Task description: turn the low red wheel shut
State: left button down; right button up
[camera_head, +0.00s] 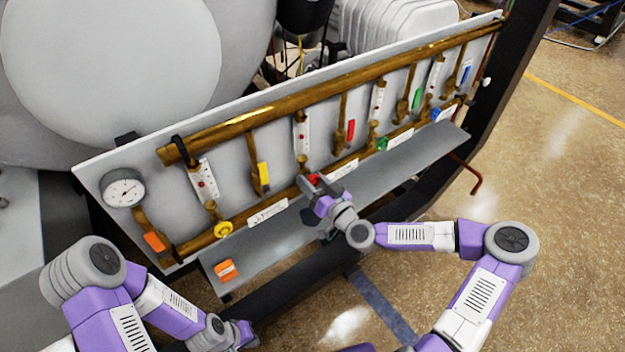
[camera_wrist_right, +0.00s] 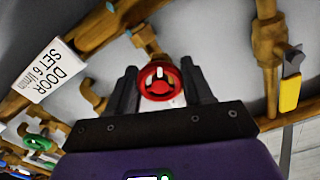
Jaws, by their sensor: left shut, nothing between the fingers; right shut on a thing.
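The low red wheel (camera_head: 314,178) sits on the lower brass pipe of the panel, mostly covered by my right gripper (camera_head: 318,185) in the head view. In the right wrist view the red wheel (camera_wrist_right: 152,91) shows whole, with a white mark near its top, between the two dark fingers of my right gripper (camera_wrist_right: 160,88). That gripper is shut on the wheel. My left gripper (camera_head: 241,335) is shut and empty at the bottom of the head view, away from the panel. Its fingertips are hard to make out.
A yellow wheel (camera_head: 223,229), a green wheel (camera_head: 382,143) and a blue wheel (camera_head: 436,115) sit along the same pipe. A yellow lever (camera_wrist_right: 289,93) is near the right gripper. A grey ledge (camera_head: 350,195) runs below. Open floor (camera_head: 540,200) lies at right.

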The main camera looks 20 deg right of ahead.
jog(key=m+p, duration=0.1)
jog(key=m, duration=0.2)
jog(key=shift+m, duration=0.4)
jog(key=m, duration=0.3)
jog(key=shift+m+p, duration=0.3)
jog(key=shift+p, duration=0.05)
jog(key=m, duration=0.3)
jog(key=shift+m+p, duration=0.35)
jog(key=shift+m, duration=0.05)
jog(key=m+p, duration=0.1)
jog(key=m, duration=0.7)
jog(key=shift+r+p, duration=0.1)
jog(key=shift+p, duration=0.2)
jog(key=m+p, duration=0.1)
jog(key=m, duration=0.2)
jog(key=shift+m, duration=0.4)
jog(key=m+p, duration=0.1)
jog(key=m, duration=0.2)
jog(key=shift+m+p, duration=0.6)
jog(key=shift+m, duration=1.5)
